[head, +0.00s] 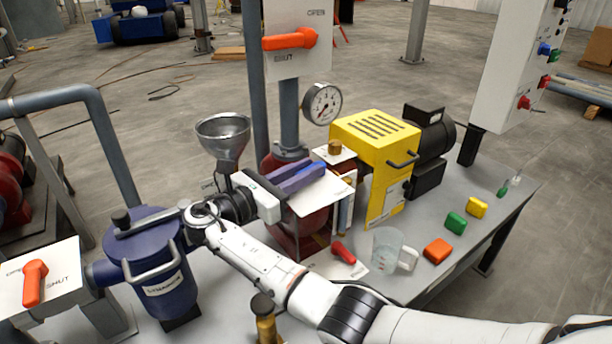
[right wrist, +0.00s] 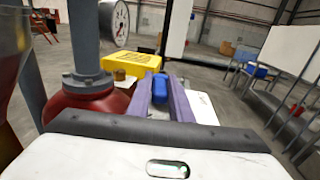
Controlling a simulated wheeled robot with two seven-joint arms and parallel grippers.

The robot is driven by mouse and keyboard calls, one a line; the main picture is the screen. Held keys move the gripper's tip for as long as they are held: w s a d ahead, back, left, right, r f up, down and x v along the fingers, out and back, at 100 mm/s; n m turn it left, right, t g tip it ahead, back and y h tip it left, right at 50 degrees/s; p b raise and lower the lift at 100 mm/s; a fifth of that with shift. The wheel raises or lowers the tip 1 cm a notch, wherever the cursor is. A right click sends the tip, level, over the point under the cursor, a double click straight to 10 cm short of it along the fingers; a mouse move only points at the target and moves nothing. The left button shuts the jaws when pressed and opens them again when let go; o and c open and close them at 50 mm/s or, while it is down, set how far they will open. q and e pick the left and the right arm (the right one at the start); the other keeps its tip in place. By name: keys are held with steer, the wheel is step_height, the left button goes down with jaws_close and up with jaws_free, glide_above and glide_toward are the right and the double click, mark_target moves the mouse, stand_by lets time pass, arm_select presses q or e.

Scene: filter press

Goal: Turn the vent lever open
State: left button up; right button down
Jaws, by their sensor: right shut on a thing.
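My right gripper (head: 312,172) has purple fingers and reaches across the press from the front. In the right wrist view its fingers (right wrist: 163,97) are shut on a small blue handle (right wrist: 159,91), near a white plate. Most of the handle is hidden between the fingers, and I cannot read a label that marks it as the vent lever. Other levers show: an orange lever (head: 290,40) on an upright OPEN/SHUT plate, lying horizontal; an orange lever (head: 35,283) on a white OPEN/SHUT box; and a red lever (head: 343,252) on a low white plate. My left gripper is out of view.
A metal funnel (head: 223,135), a blue strainer (head: 157,262) and a pressure gauge (head: 322,104) stand close around my right arm. A yellow pump housing (head: 378,140) is behind the gripper. A clear jug (head: 387,249) and several coloured blocks sit on the grey table (head: 500,195).

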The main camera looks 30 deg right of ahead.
steer(key=shift+w+d+r, duration=0.1)
steer(key=shift+d+r, duration=0.05)
steer(key=shift+r, duration=0.05)
stand_by(0.3)
steer(key=c, duration=1.6)
jaws_free()
steer(key=shift+d+f, duration=0.1)
steer(key=shift+c, duration=0.2)
